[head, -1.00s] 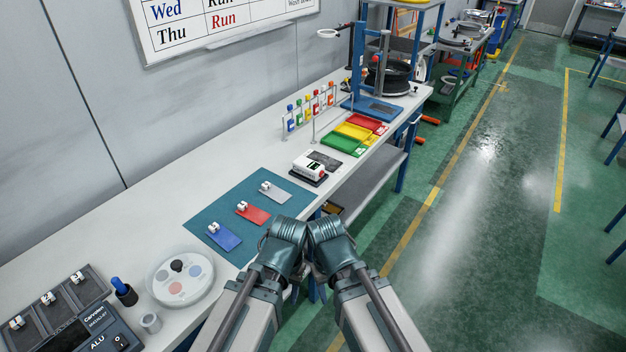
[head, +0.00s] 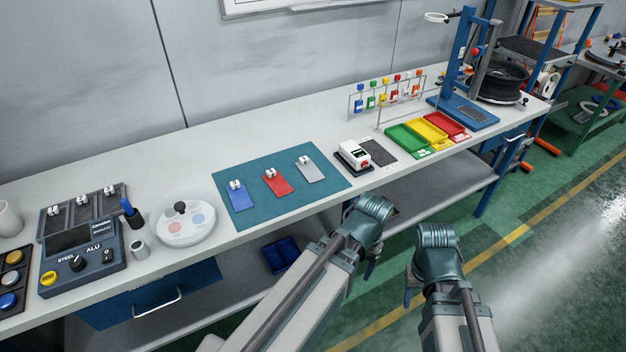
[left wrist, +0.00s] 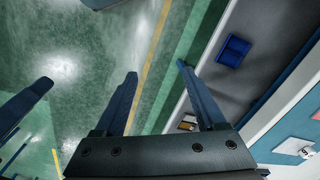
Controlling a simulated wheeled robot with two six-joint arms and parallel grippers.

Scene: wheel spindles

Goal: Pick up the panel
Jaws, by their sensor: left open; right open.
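Three small flat panels lie in a row on a teal mat (head: 223,197): a blue panel (head: 239,200), a red panel (head: 279,185) and a grey panel (head: 312,172). Each has a small white piece at its far end. My left gripper (left wrist: 156,70) is open and empty in the left wrist view. In the head view it is in front of the bench edge, to the right of and nearer than the mat. My right gripper (head: 412,282) is open, further right over the floor, its fingers partly hidden. Neither gripper touches a panel.
A white device (head: 354,155) sits right of the mat, then green (head: 407,140), yellow and red trays. A round white dish (head: 185,224) and a control box (head: 82,258) stand left. A blue bin (head: 281,254) is on the lower shelf.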

